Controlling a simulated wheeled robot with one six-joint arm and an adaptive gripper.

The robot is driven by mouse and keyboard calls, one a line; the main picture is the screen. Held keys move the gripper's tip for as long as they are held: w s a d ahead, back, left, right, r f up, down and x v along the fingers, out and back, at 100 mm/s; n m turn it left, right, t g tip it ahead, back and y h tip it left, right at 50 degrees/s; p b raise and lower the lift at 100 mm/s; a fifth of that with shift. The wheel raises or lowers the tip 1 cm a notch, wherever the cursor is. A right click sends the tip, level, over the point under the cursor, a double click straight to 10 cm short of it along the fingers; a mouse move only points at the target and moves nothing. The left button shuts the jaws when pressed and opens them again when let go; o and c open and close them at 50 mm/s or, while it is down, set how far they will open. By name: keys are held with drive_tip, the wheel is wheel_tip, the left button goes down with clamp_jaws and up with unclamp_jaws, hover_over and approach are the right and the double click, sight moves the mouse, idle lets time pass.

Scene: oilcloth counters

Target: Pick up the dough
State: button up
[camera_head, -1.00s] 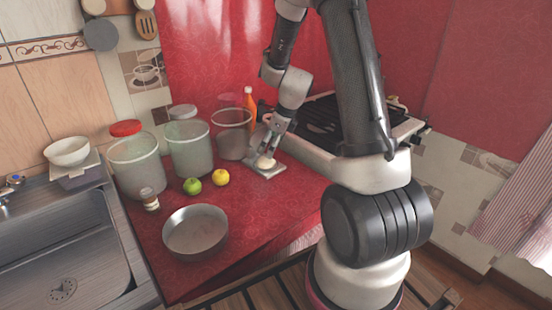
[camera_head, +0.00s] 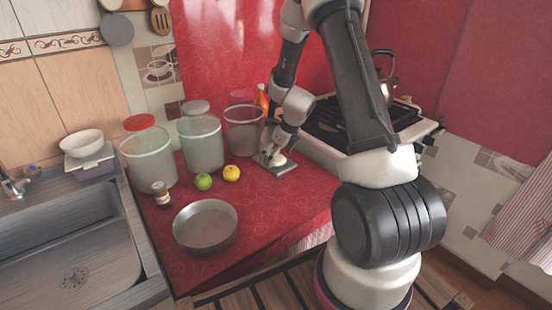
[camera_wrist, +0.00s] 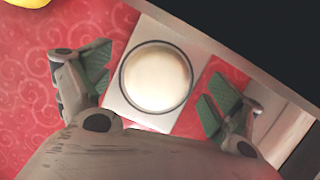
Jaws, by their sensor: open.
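The dough (camera_wrist: 156,77) is a pale, smooth round lump on a light square plate (camera_wrist: 118,98) with a dark ring around the lump. In the head view the dough (camera_head: 278,160) sits on the same plate, partly covered by my gripper (camera_head: 272,152), on the red counter by the stove. In the wrist view my gripper (camera_wrist: 155,90) is open, with one green-padded finger on each side of the dough. The fingers look apart from it, and nothing is held between them. How far above the plate the fingertips are, I cannot tell.
A yellow fruit (camera_head: 231,173), a green apple (camera_head: 203,181) and a metal pan (camera_head: 205,228) lie left of the plate. Clear canisters (camera_head: 201,146) and an orange bottle (camera_head: 262,98) stand behind. The stove (camera_head: 330,125) borders the right side.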

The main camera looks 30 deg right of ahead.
drive_tip(key=shift+c, duration=0.3)
drive_tip(key=c, duration=1.2)
drive_tip(key=shift+r, duration=0.15)
drive_tip(key=shift+r, duration=0.2)
drive_tip(key=s+d, duration=0.2)
drive_tip(key=s, duration=0.3)
drive_tip(key=s+d, duration=0.3)
drive_tip(key=s, duration=0.2)
drive_tip(key=s+d, duration=0.3)
drive_tip(key=s, duration=0.3)
drive_tip(key=shift+s, duration=0.1)
